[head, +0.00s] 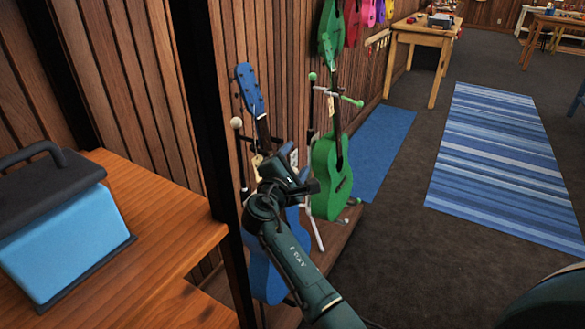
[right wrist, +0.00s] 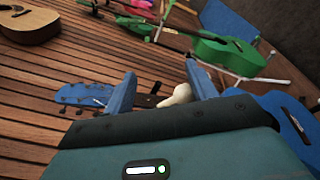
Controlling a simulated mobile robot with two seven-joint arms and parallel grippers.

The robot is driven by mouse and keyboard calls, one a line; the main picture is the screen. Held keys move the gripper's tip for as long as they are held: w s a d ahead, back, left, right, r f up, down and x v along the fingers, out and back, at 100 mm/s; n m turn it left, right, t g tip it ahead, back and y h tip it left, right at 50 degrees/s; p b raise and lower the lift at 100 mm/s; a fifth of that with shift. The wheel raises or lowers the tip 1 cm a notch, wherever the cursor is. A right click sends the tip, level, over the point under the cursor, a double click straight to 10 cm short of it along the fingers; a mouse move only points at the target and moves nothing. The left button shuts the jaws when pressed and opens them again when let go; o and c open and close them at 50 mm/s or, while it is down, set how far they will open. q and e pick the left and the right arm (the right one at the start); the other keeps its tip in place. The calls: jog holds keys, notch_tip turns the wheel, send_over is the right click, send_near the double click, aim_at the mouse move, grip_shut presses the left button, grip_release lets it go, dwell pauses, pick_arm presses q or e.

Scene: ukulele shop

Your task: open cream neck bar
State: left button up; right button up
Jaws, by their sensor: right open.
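A blue ukulele (head: 250,90) stands upright on a floor stand against the slatted wall in the head view. A cream rounded knob (head: 237,123) shows left of its neck. In the right wrist view a cream bar end (right wrist: 177,96) shows between the fingers, near the blue headstock (right wrist: 85,95); I cannot tell whether a finger touches it. My right gripper (head: 288,168) is in front of the blue ukulele and hides part of its neck and body. Its fingers are apart in the right wrist view (right wrist: 160,86). My left gripper is not in view.
A green ukulele (head: 328,175) stands just right on a stand with a green-ended neck bar (head: 342,98). A dark post (head: 210,130) and a wooden counter (head: 150,230) with a blue case-like object (head: 65,240) are at left. Carpet with striped rug (head: 495,160) is clear at right.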

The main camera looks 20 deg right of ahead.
jog(key=r, duration=0.6)
jog(key=shift+w+a+r+p, duration=0.1)
jog(key=shift+a+r+p, duration=0.05)
jog(key=shift+a+p, duration=0.25)
jog(key=shift+r, duration=0.4)
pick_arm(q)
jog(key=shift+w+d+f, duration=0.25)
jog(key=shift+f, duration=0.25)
pick_arm(e)
jog(key=shift+f, duration=0.1)
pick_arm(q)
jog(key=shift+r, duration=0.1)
pick_arm(e)
jog(key=shift+d, duration=0.1)
